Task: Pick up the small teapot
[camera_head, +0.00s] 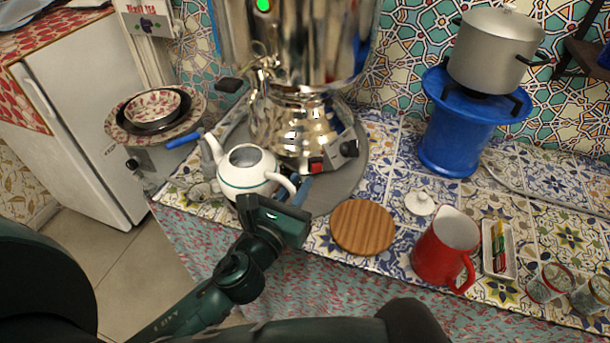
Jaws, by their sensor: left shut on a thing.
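The small teapot (247,176) is white with a thin green band. It has no lid on, and its spout points up and left. It is at the front left of the samovar (300,130), over the round grey tray's edge. I cannot tell whether its base touches anything. My left gripper (293,191) reaches in from the front and is shut on the teapot's handle (283,183), on the teapot's right side; the gripper partly hides the handle. A small white lid (420,203) lies on the tiled counter to the right. My right gripper is not in view.
The grey tray (347,180) is under the samovar. A round wooden board (362,228), a red pitcher (444,250), a small white dish (498,250) and glasses (549,283) stand to the right. A blue stand (455,135) bears a pot (491,52). Bowls (156,107) are at left.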

